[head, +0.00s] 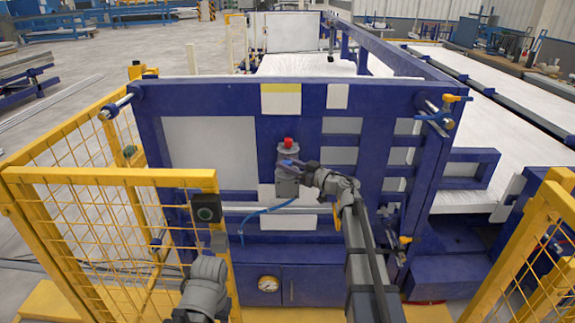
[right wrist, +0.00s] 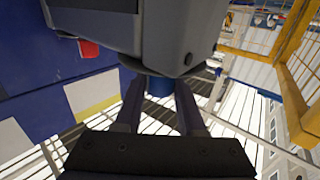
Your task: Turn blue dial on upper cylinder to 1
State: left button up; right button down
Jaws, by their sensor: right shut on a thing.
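The upper cylinder (head: 287,187) is a grey block on the front of the blue machine, with a red knob (head: 288,142) on top. The blue dial (head: 287,163) shows only as a small patch in the head view. My right gripper (head: 297,165) reaches it from the right. In the right wrist view, my right gripper's fingers (right wrist: 159,90) are on either side of the blue dial (right wrist: 158,84), below the grey body (right wrist: 165,30), shut on it. The dial's markings and setting are too small or hidden to read. My left arm shows at the lower left, but its gripper is not visible.
The blue machine frame (head: 220,100) stands close in front. A blue hose (head: 265,211) hangs below the cylinder. Yellow mesh fences stand at left (head: 110,176) and right (head: 552,225).

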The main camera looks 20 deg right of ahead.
jog(key=n+g+y, duration=0.4)
jog(key=g, duration=0.1)
jog(key=n+g+y, duration=0.2)
jog(key=shift+w+d+g, duration=0.15)
jog(key=shift+w+g, duration=0.2)
jog(key=shift+g, duration=0.05)
jog(key=n+g+y, duration=0.1)
jog(key=n+g, duration=0.3)
jog(key=g, duration=0.1)
jog(key=shift+s+g, duration=0.15)
jog(key=shift+g, duration=0.15)
jog(key=shift+n+g, duration=0.6)
jog(key=shift+g, duration=0.3)
jog(key=shift+s+g, duration=0.15)
jog(key=shift+g, duration=0.15)
jog(key=c, duration=0.5)
grip_release()
jog(key=shift+a, duration=0.2)
